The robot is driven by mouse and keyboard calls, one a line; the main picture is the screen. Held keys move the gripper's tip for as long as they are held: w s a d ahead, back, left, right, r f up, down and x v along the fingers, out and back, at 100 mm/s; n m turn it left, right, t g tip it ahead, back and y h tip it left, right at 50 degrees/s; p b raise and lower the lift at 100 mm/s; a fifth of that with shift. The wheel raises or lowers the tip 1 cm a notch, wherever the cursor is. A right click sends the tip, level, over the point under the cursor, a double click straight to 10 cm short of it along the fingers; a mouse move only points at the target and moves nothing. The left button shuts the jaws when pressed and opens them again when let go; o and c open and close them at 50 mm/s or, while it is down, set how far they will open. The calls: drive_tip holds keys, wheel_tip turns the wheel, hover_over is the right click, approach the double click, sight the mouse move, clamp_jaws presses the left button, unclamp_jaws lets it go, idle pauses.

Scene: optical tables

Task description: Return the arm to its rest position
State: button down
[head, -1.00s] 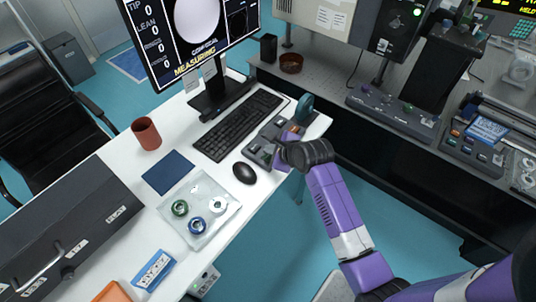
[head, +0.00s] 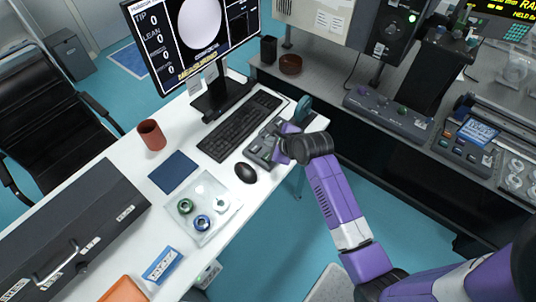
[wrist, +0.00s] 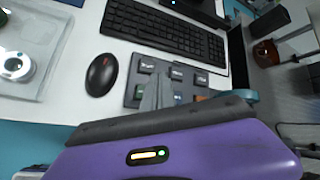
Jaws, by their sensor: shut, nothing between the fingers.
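My purple arm reaches in from the lower right in the head view. My gripper (head: 278,152) is over the right end of the white desk (head: 225,240), at a dark control pad (head: 260,148) with several keys. In the wrist view the grey fingers (wrist: 158,92) are together and empty, in front of the control pad (wrist: 136,66). They hide part of its keys. I cannot tell whether the fingertips touch the pad.
A black mouse (head: 246,173) and keyboard (head: 240,125) lie left of the gripper. A teal round object (head: 303,109) stands just behind it. A monitor (head: 195,40) rises beyond. A clear tray (head: 203,208) holds several rings. Open floor (head: 290,240) lies between desk and equipment bench (head: 400,115).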

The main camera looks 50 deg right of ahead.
idle(0.7)
drive_tip(key=shift+n, duration=0.3)
wheel_tip(320, 180, up, 6)
drive_tip(key=w+d+n+t+h, duration=0.2)
drive_tip(key=n, duration=0.3)
drive_tip(key=s+a+r+n+t+h, duration=0.1)
drive_tip(key=s+a+r+n+t, duration=0.2)
drive_tip(key=s+a+n, duration=0.35)
drive_tip(key=s+a+r+n+y+b, duration=0.2)
drive_tip(key=s+a+n, duration=0.7)
drive_tip(key=s, duration=0.4)
drive_tip(key=s+a+r+n+t+y+b, duration=0.1)
drive_tip(key=s+a+r+n+y+b, duration=0.1)
drive_tip(key=s+a+n, duration=0.6)
drive_tip(key=s+n+y, duration=0.1)
drive_tip(key=s, duration=0.4)
drive_tip(key=shift+a+y, duration=0.3)
drive_tip(key=shift+a, duration=0.1)
